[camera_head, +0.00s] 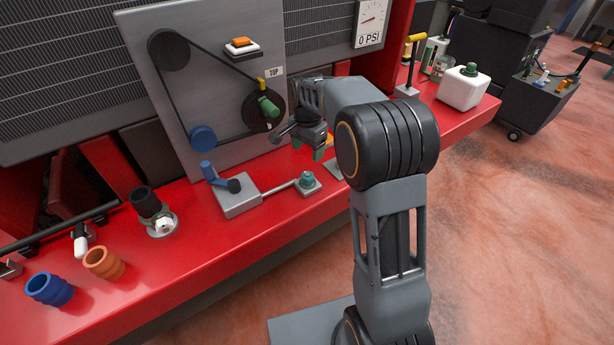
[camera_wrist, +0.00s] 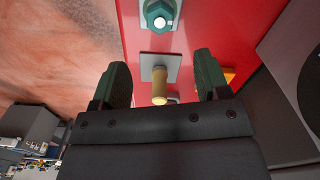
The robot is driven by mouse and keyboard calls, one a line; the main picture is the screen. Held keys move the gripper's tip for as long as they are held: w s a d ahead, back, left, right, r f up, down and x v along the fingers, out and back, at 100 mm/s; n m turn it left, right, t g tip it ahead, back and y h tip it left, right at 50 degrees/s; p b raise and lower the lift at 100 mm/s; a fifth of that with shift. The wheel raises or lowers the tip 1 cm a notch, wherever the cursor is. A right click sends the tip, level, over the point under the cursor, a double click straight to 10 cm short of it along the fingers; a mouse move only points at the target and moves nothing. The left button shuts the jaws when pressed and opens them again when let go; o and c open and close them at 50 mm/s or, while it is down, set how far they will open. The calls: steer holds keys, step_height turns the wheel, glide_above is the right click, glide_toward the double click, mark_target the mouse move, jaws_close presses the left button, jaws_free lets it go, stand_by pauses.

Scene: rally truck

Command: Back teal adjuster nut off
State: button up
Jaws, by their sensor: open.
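The teal adjuster nut (camera_head: 306,180) sits on a grey square base on the red ledge, at the end of a thin rod from a grey block. In the wrist view the teal nut (camera_wrist: 158,16) is at the top centre, with a bright bolt end in its middle. My gripper (camera_head: 314,147) is just above and to the right of the nut in the head view, apart from it. In the wrist view my gripper (camera_wrist: 162,78) is open, its two green fingers wide apart. The nut lies beyond the fingertips, with nothing held.
A tan peg (camera_wrist: 160,86) on a grey plate shows between my fingers. A grey block with a blue-handled crank (camera_head: 220,180) stands left of the nut. An upright panel with a belt and pulleys (camera_head: 170,60) rises behind. A white jug (camera_head: 463,90) stands right.

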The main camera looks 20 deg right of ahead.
mark_target(307, 175)
step_height(307, 175, down, 12)
steer(key=shift+r+p, duration=0.2)
steer(key=shift+p, duration=0.2)
steer(key=shift+c, duration=0.3)
steer(key=c, duration=0.9)
